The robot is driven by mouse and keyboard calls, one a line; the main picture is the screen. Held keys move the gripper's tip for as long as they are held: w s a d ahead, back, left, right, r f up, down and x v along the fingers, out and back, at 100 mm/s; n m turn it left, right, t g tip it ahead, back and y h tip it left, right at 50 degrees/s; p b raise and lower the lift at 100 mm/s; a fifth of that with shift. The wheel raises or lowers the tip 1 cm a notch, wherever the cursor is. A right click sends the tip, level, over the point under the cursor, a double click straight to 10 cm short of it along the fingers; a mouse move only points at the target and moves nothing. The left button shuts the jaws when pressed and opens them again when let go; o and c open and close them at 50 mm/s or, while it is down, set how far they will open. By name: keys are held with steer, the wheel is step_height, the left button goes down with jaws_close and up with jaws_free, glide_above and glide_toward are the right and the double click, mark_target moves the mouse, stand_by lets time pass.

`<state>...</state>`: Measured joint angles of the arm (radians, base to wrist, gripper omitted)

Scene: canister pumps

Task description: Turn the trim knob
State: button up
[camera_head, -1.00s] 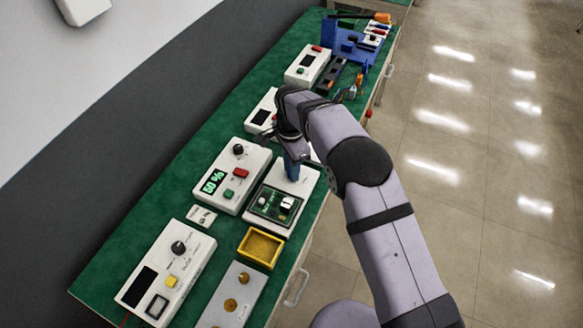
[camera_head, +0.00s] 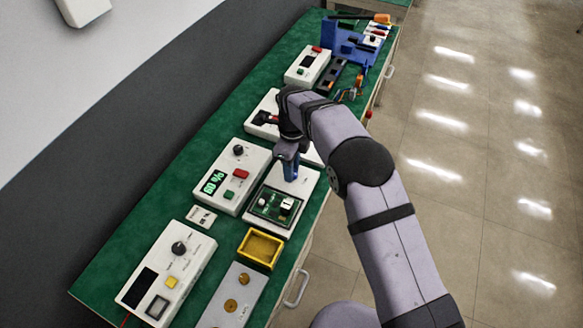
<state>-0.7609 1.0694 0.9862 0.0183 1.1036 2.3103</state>
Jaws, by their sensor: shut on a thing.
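My gripper (camera_head: 288,154) points down over the far end of a white fixture plate (camera_head: 309,184). It is shut on a blue upright part (camera_head: 290,170), which stands at that end of the plate. The arm hides the top of this part, and I cannot tell from here whether it is the trim knob itself. A green circuit board (camera_head: 268,206) with a small white component lies at the near end of the plate. The white control box (camera_head: 229,179) to its left has a black knob, red and green buttons, and a green display that seems to read 60 %.
A yellow tray (camera_head: 260,249) and a grey plate with brass discs (camera_head: 231,299) lie nearer. Another white box (camera_head: 165,273) stands at the near left. More boxes and a blue rack (camera_head: 349,45) are farther along the green bench. Open floor lies right.

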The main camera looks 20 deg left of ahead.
steer(key=shift+m, duration=0.6)
steer(key=o, duration=1)
steer(key=shift+o, duration=0.2)
steer(key=shift+w+r+b, duration=0.1)
steer(key=shift+r+b, duration=0.7)
steer(key=shift+r, duration=2.9)
